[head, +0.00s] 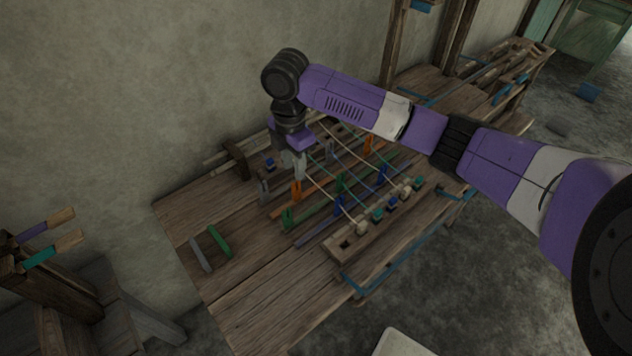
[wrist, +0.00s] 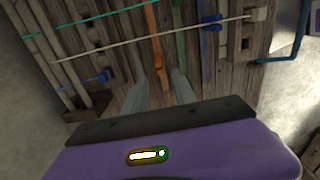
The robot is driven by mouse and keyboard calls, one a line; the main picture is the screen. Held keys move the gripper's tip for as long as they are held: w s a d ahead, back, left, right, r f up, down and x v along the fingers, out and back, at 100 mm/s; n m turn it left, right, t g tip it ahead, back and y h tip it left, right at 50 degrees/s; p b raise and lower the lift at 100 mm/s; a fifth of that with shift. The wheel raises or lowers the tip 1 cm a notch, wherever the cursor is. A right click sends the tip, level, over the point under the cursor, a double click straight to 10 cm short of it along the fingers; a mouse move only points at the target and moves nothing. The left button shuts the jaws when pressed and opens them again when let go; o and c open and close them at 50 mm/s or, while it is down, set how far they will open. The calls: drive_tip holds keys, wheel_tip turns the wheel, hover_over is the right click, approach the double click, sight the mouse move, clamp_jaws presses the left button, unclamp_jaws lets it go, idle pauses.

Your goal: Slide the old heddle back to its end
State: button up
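My gripper (head: 297,168) points down over the loom table, its two grey fingers apart. In the wrist view the fingers (wrist: 160,90) stand on either side of the near end of an orange heddle (wrist: 158,72); I see no contact. In the head view this upright orange heddle (head: 297,190) stands on an orange rail, just below the fingertips. Other upright heddles are grey (head: 263,188), green (head: 288,218) and blue (head: 340,205), on or near parallel rails. A second orange heddle (head: 367,145) stands farther back. No mark shows which one is the old heddle.
Pale and green cords cross above the rails to a wooden peg block (head: 345,243) at the front edge. A loose green bar (head: 219,241) and grey bar (head: 200,254) lie on the table's left part, which is otherwise clear. A wall stands behind.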

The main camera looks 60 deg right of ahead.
sight(295, 182)
drive_tip(key=shift+d+f, duration=0.15)
drive_tip(key=shift+f, duration=0.35)
drive_tip(key=shift+f+p, duration=0.45)
drive_tip(key=shift+f, duration=3)
clamp_jaws()
drive_tip(key=shift+r, duration=0.1)
